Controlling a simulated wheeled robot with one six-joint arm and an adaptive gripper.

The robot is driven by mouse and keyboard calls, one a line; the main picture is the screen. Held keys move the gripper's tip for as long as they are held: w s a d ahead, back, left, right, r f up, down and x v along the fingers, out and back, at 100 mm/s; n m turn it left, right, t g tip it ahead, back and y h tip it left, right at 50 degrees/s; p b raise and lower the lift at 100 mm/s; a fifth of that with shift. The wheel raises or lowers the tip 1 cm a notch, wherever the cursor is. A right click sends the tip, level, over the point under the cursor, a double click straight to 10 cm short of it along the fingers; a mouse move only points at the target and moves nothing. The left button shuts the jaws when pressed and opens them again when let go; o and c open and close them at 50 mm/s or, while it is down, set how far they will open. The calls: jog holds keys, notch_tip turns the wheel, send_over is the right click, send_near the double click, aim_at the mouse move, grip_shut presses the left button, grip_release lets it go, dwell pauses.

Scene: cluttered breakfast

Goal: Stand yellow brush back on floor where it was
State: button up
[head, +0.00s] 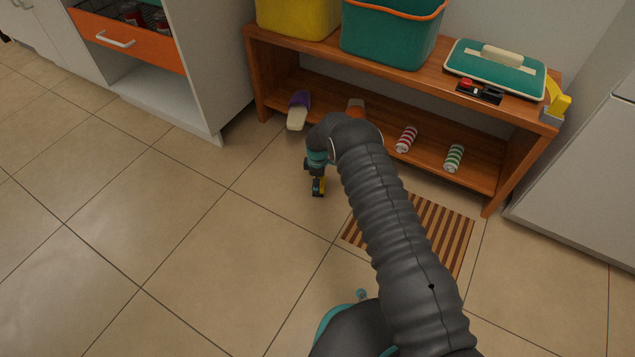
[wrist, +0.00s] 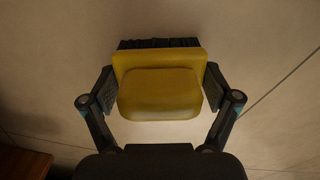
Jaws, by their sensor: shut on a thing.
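The yellow brush (wrist: 160,90) has a yellow body with dark bristles along its far edge in the wrist view. My gripper (wrist: 160,88) is shut on it, with one finger pad on each side of the yellow body. In the head view the brush (head: 319,186) shows small under my gripper (head: 318,180), over the tiled floor in front of the wooden shelf. I cannot tell whether the bristles touch the floor.
A wooden shelf unit (head: 270,112) stands behind my gripper, with a purple-and-cream brush (head: 298,110) and two striped cans (head: 406,139) on its lower board. A striped mat (head: 440,232) lies to the right, partly behind my arm. Open tile (head: 170,230) lies to the left.

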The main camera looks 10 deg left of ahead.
jog(key=o, duration=1)
notch_tip(320, 180, up, 12)
jog(key=shift+r+p, duration=0.1)
jog(key=shift+p, duration=0.6)
